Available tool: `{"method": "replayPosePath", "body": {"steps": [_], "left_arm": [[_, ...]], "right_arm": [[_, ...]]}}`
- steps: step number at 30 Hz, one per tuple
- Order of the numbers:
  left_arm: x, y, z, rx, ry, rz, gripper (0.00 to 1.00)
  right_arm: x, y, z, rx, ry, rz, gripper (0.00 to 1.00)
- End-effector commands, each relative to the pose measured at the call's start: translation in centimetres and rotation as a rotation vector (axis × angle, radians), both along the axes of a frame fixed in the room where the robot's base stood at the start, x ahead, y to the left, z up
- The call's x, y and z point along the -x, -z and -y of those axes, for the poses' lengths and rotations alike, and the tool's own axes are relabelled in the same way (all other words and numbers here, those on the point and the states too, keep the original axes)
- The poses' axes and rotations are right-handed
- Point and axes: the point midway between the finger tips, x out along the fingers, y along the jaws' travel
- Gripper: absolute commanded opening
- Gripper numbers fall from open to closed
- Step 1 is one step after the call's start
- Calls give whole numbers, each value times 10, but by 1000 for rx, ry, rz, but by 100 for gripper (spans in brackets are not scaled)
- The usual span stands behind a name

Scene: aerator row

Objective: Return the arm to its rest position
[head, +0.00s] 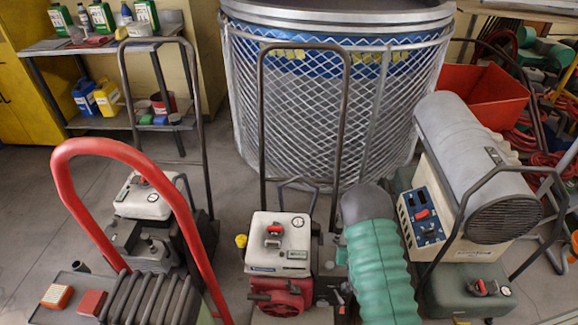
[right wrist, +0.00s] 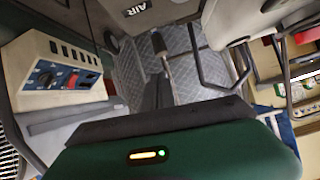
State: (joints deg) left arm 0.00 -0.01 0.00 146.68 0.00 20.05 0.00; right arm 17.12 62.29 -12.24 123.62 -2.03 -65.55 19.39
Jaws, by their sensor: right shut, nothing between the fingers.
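My right gripper (right wrist: 158,92) shows in the right wrist view. Its narrow dark fingers lie side by side beyond the dark green hand housing with a lit strip, shut with nothing between them. A cream control box (right wrist: 62,65) with a blue panel and red switch is to its left in that view, apart from the fingers. In the head view the same kind of box (head: 422,215) stands under a grey cylindrical heater (head: 470,165) on the right. I cannot make out either gripper in the head view. My left gripper is not in view.
A red-handled machine (head: 130,165), a white-topped engine (head: 280,245) with a tall grey handle, and a green ribbed cylinder (head: 380,265) crowd the front. A large mesh-sided drum (head: 320,110) stands behind. A shelf (head: 100,120) is back left, a red bin (head: 480,95) back right.

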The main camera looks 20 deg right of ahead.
Motion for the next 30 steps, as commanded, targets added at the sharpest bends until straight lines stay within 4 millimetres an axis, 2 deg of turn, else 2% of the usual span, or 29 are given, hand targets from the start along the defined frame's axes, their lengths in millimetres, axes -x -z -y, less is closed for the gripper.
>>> {"method": "replayPosePath", "body": {"steps": [2, 5, 8, 9, 12, 15, 18, 22, 24, 30], "left_arm": [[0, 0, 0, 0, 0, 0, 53], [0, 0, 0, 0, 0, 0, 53], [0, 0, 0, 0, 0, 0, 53], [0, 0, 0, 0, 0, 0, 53], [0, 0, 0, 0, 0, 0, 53], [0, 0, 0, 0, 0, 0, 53], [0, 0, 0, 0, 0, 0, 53], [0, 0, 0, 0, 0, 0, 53], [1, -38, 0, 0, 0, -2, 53], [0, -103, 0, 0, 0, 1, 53]], "right_arm": [[-5, -8, -8, -9, -10, -20, 0], [-12, -30, -38, -42, -47, -109, 0], [-3, -61, -90, -87, -128, -259, 0], [6, -71, -113, -102, -170, -323, 0], [36, -95, -159, -124, -269, -464, 0], [70, -114, -194, -133, -362, -585, 0], [107, -131, -221, -129, -450, -692, 0], [159, -151, -247, -111, -557, -823, 0], [159, -186, -246, -115, -552, -829, 0], [158, -251, -245, -117, -549, -829, 0]]}}
